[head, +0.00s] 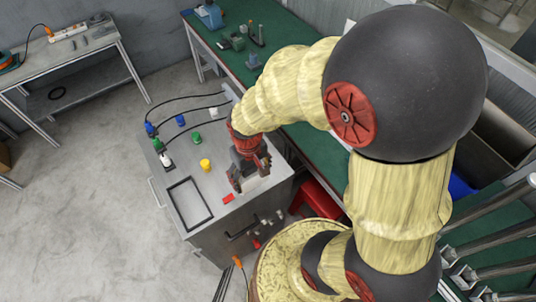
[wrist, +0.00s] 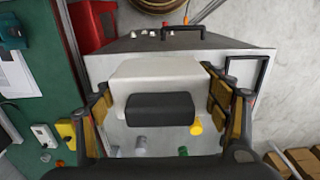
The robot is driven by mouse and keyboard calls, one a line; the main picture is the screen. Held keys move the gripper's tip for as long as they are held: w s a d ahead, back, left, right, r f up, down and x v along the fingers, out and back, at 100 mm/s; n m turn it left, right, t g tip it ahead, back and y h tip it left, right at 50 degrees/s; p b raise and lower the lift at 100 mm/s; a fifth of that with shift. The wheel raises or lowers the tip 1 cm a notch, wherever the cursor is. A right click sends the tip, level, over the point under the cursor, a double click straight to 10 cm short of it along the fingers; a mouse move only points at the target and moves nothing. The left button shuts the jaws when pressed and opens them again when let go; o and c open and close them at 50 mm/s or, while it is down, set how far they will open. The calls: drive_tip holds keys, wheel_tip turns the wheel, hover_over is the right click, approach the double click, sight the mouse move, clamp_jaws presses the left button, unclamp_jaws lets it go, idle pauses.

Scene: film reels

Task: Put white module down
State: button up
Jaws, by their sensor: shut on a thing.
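The white module (wrist: 158,72) fills the middle of the wrist view. It is a pale block with a dark grey part on its near side. My gripper (wrist: 160,100) is shut on it, with one finger pad against each side. In the head view my gripper (head: 249,172) is over the right part of the grey metal cabinet top (head: 226,215). Only a pale bit of the module shows under the fingers there. I cannot tell whether its underside touches the cabinet top.
A black rectangular frame (head: 189,204) and a red piece (head: 228,198) lie on the top near my gripper. A yellow knob (head: 205,165), green plug (head: 196,139) and cabled connectors stand farther back. A green workbench (head: 325,160) is to the right. A red bin (head: 318,199) stands beside the cabinet.

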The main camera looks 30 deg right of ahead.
drive_tip(key=w+d+f, duration=0.1)
drive_tip(key=d+f, duration=0.2)
drive_tip(key=d, duration=0.1)
drive_tip(key=w+d+f, duration=0.2)
drive_tip(key=d+f, duration=0.1)
drive_tip(key=d, duration=0.1)
drive_tip(key=w+d+f, duration=0.2)
drive_tip(key=d+f, duration=0.1)
drive_tip(key=d, duration=0.1)
drive_tip(key=shift+w+d, duration=0.1)
drive_tip(key=shift+w, duration=0.15)
drive_tip(key=shift+d+f, duration=0.15)
drive_tip(key=shift+f, duration=0.1)
drive_tip(key=shift+w+f, duration=0.1)
drive_tip(key=shift+f, duration=1.5)
drive_tip(key=shift+f+b, duration=0.1)
drive_tip(key=shift+b, duration=0.25)
drive_tip(key=o, duration=1.2)
drive_tip(key=shift+o, duration=0.5)
